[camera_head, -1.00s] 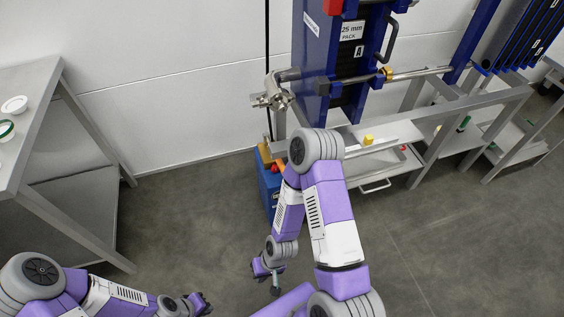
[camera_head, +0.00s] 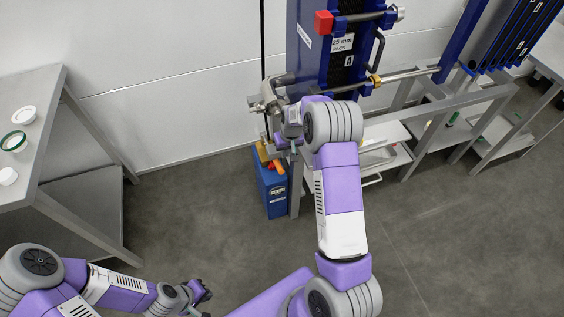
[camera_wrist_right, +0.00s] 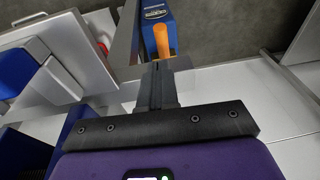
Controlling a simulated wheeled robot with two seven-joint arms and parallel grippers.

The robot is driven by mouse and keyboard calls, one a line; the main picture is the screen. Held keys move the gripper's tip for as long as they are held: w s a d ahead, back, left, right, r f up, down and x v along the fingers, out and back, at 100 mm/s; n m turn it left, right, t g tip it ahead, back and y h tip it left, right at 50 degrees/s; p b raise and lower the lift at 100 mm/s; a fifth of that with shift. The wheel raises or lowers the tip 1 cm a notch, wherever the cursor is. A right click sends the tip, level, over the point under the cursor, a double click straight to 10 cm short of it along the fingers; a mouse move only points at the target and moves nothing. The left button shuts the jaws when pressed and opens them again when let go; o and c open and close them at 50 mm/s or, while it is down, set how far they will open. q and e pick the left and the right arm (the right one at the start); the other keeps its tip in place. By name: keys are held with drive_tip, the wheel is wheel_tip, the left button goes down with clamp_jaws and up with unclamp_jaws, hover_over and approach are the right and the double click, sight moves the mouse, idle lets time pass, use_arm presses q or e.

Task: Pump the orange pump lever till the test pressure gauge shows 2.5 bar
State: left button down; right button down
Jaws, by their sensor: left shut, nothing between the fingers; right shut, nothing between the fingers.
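The blue pump box (camera_head: 271,193) stands on the floor against the wall. Its orange lever (camera_head: 278,167) shows at its top in the head view. In the right wrist view the orange lever (camera_wrist_right: 161,41) sticks out from the blue pump (camera_wrist_right: 157,12), just beyond my fingertips. My right gripper (camera_wrist_right: 157,72) is shut and empty, its tips close to the lever; I cannot tell whether they touch. In the head view my right arm reaches over to the pump. My left gripper (camera_head: 205,292) is shut and empty, low over the floor. I cannot make out the test pressure gauge.
A metal valve fitting (camera_head: 268,103) and a blue plate pack (camera_head: 322,65) stand above the pump. A steel frame (camera_head: 425,118) runs to the right. A grey table (camera_head: 50,95) with small dishes is at the left. The floor between is clear.

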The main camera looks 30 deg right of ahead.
sight(281, 168)
drive_tip(key=shift+f, duration=0.1)
